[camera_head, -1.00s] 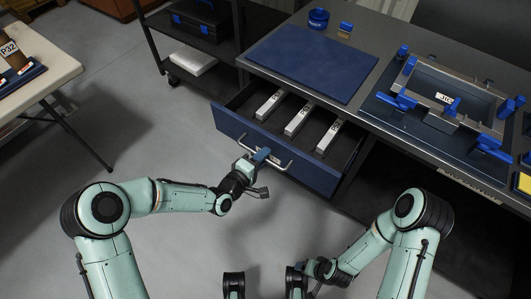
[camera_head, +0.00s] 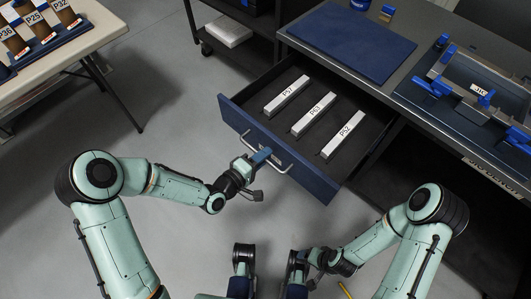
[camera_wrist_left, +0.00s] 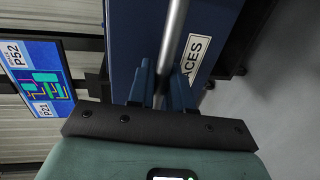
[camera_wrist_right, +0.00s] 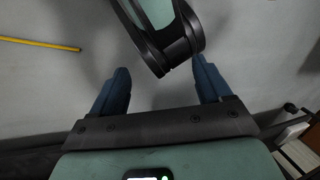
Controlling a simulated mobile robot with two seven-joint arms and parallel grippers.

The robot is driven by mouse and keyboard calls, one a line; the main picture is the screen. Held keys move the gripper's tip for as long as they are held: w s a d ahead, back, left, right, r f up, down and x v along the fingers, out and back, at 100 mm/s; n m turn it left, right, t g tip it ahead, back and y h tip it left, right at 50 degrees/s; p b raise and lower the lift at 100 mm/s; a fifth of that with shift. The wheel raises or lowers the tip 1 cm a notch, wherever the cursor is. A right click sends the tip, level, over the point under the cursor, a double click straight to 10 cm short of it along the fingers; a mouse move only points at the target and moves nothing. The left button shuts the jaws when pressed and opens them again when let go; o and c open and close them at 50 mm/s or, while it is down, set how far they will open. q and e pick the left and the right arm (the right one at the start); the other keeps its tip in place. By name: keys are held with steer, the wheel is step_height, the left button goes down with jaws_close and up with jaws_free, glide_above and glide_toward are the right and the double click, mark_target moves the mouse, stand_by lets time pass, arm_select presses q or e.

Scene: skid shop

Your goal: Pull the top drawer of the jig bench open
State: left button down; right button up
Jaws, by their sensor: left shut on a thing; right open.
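The top drawer (camera_head: 310,175) of the jig bench (camera_head: 408,70) is pulled well out, its blue front facing my arms. Its bar handle (camera_head: 284,166) shows on the front, and the handle bar (camera_wrist_left: 172,40) also shows in the left wrist view. My left gripper (camera_head: 262,156) is shut on the handle; in the left wrist view its fingers (camera_wrist_left: 162,88) close around the bar beside an "ACES" label. Inside the drawer lie three pale bars, P57 (camera_head: 287,95), P63 (camera_head: 314,116) and P52 (camera_head: 342,136). My right gripper (camera_wrist_right: 160,92) is open and empty, above the floor.
A blue mat (camera_head: 345,40) and a jig (camera_head: 476,92) lie on the bench top. A table (camera_head: 90,35) with labelled parts stands at upper left. A dark cart (camera_head: 245,30) stands behind the drawer. A yellow stick (camera_head: 345,290) lies on the floor at the bottom. Floor left of the drawer is clear.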

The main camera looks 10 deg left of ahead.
arm_select(q)
steer(key=c, duration=1.2)
jaws_free()
steer(key=p+v, duration=0.5)
steer(key=v, duration=0.8)
steer(key=shift+s+a, duration=0.15)
arm_select(e)
steer(key=s+a+r+g, duration=0.1)
steer(key=s+r, duration=0.3)
steer(key=r, duration=0.1)
steer(key=shift+s+a+r+g+y, duration=0.15)
steer(key=shift+s+a+g+y, duration=0.15)
steer(key=shift+s+g+y, duration=0.1)
steer(key=shift+w, duration=0.1)
